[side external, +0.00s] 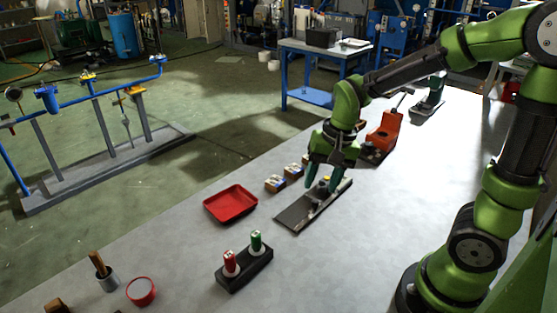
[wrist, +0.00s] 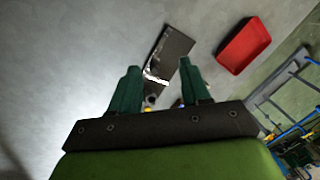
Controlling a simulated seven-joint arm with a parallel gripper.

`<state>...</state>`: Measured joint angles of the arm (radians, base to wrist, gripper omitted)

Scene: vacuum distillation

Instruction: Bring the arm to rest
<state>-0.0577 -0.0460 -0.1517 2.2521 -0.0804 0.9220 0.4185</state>
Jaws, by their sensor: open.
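My gripper (side external: 322,180) is open, its green fingers pointing down over a dark flat plate (side external: 292,216) on the table. In the side view a small dark fitting with a bit of yellow sits on the plate between or just behind the fingers. I cannot tell whether the fingers touch it. In the wrist view the two fingers (wrist: 155,88) stand apart with the plate (wrist: 174,47) beyond them, and a bright metal part and a yellow spot show between them. Nothing is seen held in the fingers.
A red tray (side external: 231,204) lies left of the plate, with small boxes (side external: 275,183) behind it. A black holder (side external: 245,270) with red and green bottles stands in front. An orange device (side external: 385,132) stands behind my gripper. The table's right middle is clear.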

